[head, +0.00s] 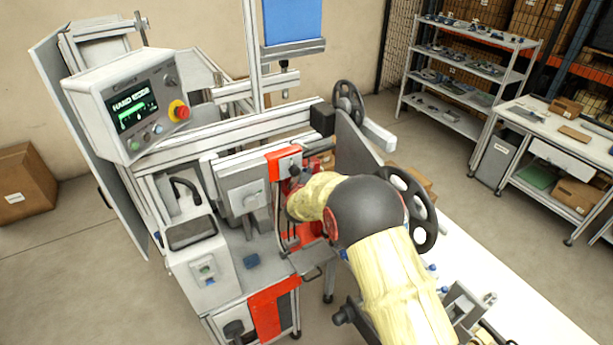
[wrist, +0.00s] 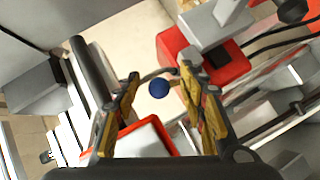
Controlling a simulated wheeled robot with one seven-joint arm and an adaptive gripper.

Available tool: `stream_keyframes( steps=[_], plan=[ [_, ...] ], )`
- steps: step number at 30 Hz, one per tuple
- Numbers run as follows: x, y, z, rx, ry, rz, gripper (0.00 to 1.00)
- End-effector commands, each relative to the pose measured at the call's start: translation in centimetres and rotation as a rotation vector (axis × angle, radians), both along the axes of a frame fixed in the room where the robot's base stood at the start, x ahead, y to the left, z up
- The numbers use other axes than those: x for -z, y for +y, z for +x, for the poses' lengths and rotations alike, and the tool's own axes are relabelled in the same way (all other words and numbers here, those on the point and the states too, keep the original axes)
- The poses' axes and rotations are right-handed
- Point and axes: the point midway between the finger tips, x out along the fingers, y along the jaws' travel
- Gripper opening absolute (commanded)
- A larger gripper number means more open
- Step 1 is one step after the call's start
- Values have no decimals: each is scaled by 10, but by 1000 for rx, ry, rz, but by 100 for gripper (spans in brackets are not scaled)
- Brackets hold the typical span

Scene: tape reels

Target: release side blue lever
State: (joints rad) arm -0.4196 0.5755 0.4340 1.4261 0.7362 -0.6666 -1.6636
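A round dark-blue knob, the blue lever (wrist: 159,89), shows in the wrist view near the picture's middle. A thin curved grey bar lies just above it. My gripper (wrist: 160,82) is open, with one yellow-and-grey finger on each side of the knob. Gaps show between the knob and both fingers, so nothing is gripped. I cannot tell how far the knob is in depth from the fingertips. In the head view my covered arm reaches to the red part of the machine and hides the lever and most of the gripper.
Red and grey machine blocks (wrist: 190,55) lie close around the fingers. A control panel with a screen and a red stop button (head: 180,110) stands left. Dark handwheels (head: 348,100) stand behind and beside my arm. A white table (head: 500,290) lies right.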

Motion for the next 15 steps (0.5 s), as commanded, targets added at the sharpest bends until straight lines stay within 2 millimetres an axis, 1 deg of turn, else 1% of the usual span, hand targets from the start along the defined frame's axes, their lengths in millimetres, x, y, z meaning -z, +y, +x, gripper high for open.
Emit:
stream_keyframes(
  steps=[1, 15],
  plan=[
    [-6, -1, 3, 2, -9, 2, 38],
    [2, -1, 0, 1, 3, -1, 38]
  ],
)
